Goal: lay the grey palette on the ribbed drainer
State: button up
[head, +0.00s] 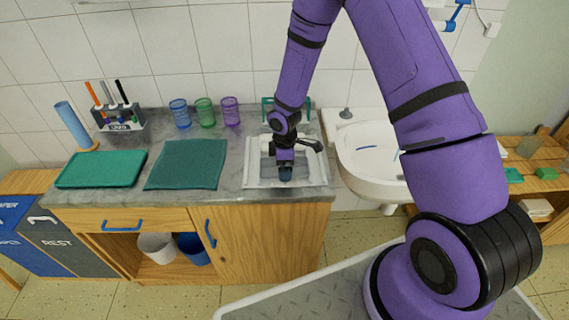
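A pale grey, square-framed piece, which looks like the ribbed drainer (256,172), lies on the counter left of the white basin. My gripper (285,174) points straight down over its middle, at or just above its surface. The arm and gripper cover much of that middle. A small dark blue-grey shape shows at the fingertips; I cannot tell whether it is the fingers or something held. I cannot make out the grey palette as a separate thing. Whether the fingers are open or shut is too small to see.
A green tray (102,169) and a teal cloth (187,164) lie left on the counter (220,185). Several coloured tumblers (204,111) and a tool holder (118,117) stand along the back. The white basin (365,165) is at right, behind my arm.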

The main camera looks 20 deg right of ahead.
jog(key=s+d+r+m+t, duration=0.1)
jog(key=s+d+r+m, duration=0.15)
jog(key=r, duration=0.95)
jog(key=s+d+r+m+t+h, duration=0.15)
jog(key=s+r, duration=0.25)
jog(key=r, duration=0.7)
jog(key=s+d+r+m, duration=0.1)
jog(key=s+r+m, duration=0.25)
jog(key=r, duration=0.85)
jog(key=s+d+r+m+t, duration=0.1)
jog(key=s+r+m, duration=0.2)
jog(key=s, duration=0.6)
jog(key=s+d+r+m+t+y, duration=0.1)
jog(key=s+r+m, duration=0.3)
jog(key=s+r, duration=0.3)
jog(key=s, duration=0.3)
jog(key=shift+s+t, duration=0.2)
jog(key=shift+t, duration=0.15)
jog(key=shift+r+y, duration=0.1)
jog(key=shift+y, duration=0.15)
